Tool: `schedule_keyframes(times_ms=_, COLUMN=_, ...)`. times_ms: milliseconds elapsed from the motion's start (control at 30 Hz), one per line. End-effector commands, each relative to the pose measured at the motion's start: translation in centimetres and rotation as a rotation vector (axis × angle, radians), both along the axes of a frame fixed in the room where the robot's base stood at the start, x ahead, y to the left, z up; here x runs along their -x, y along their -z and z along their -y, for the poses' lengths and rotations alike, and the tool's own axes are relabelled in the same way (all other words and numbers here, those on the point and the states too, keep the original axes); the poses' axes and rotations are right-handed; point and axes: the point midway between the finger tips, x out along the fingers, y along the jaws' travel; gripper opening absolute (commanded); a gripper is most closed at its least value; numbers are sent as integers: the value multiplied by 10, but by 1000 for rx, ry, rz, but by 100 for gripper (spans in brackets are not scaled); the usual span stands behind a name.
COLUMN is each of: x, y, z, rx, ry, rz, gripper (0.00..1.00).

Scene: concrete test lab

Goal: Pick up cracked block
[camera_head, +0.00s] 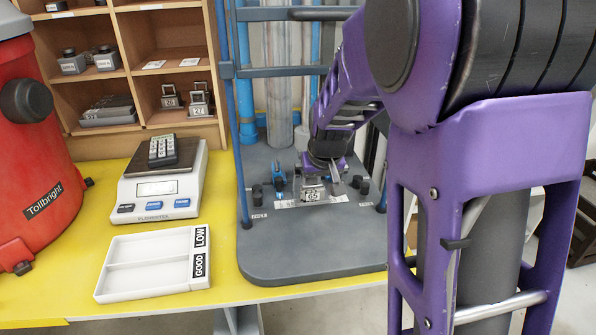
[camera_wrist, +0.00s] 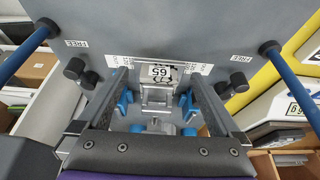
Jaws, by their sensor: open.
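My gripper (camera_head: 320,178) is open, low over the rig. In the wrist view my gripper (camera_wrist: 160,100) has one finger on each side of the block, with gaps visible. Its lower part is partly hidden.
The rig's grey base plate (camera_head: 300,262) has blue uprights (camera_head: 227,90) and crossbars around my arm. To the left, a yellow table holds a scale (camera_head: 160,185) with a calculator, a white GOOD/LOW tray (camera_head: 150,280) and a red tank (camera_head: 35,150). Shelves (camera_head: 150,70) hold other blocks.

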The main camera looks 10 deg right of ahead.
Motion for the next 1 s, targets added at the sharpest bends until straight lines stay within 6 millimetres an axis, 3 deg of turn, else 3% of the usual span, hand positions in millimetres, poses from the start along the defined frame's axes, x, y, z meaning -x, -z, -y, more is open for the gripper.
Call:
schedule_keyframes(times_ms=100, x=-18, y=0, z=0, rx=1, ry=-1, rz=0, gripper=100)
schedule_keyframes(times_ms=367, x=-36, y=0, z=0, rx=0, ry=0, rz=1, gripper=100)
schedule_keyframes(times_ms=567, x=-69, y=1, z=0, rx=1, ry=0, rz=0, gripper=100)
schedule_keyframes(times_ms=733, x=-76, y=24, z=0, rx=-1, ry=1, rz=-1, gripper=100)
schedule_keyframes(times_ms=1000, x=-78, y=28, z=0, rx=-1, ry=-1, rz=1, gripper=100)
